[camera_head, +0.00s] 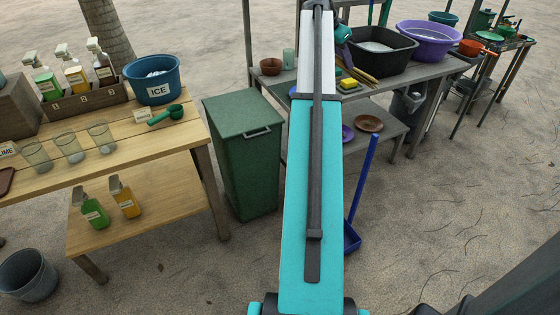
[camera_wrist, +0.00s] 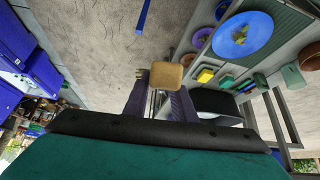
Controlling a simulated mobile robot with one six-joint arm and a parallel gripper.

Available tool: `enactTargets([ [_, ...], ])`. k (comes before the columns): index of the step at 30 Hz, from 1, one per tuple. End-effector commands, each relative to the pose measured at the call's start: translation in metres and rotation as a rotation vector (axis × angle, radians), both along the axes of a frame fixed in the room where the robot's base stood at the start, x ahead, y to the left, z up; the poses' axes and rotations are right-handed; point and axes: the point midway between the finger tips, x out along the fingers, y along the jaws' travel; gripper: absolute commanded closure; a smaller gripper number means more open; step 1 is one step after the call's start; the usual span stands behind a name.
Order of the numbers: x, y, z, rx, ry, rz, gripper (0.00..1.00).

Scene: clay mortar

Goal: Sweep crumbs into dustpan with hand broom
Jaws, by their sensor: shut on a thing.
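A tan wooden block-like end (camera_wrist: 166,75), which looks like the hand broom's handle, sits between the dark fingers of my gripper (camera_wrist: 160,97) in the wrist view. My gripper is shut on it; the bristles are not clear in this view. In the head view my arm hides most of the gripper, near the washing bench. The blue dustpan (camera_head: 351,238) stands on the sand right of my arm, its long blue handle (camera_head: 361,180) upright and slightly tilted. A blue stick, likely that handle, shows in the wrist view (camera_wrist: 143,15). I cannot make out crumbs.
A grey bench holds a black tub (camera_head: 378,50), a purple basin (camera_head: 428,40) and a yellow sponge (camera_head: 348,84). Plates rest on its lower shelf. A green bin (camera_head: 243,150) stands left of my arm, beside a wooden table (camera_head: 115,145). Sand at the right is open.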

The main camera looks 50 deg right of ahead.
Motion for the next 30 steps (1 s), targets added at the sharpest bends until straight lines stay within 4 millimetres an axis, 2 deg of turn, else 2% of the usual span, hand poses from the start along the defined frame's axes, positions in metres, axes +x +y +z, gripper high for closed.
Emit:
enactTargets([
  [1, 0.002, 0.002, -0.027, 0.025, -0.004, 0.004, 0.96],
  [3, 0.007, 0.006, -0.053, 0.059, -0.014, 0.011, 0.96],
  [17, 0.029, 0.041, -0.228, 0.300, -0.074, 0.039, 0.96],
  [30, 0.041, 0.093, -0.392, 0.530, -0.135, 0.033, 0.96],
])
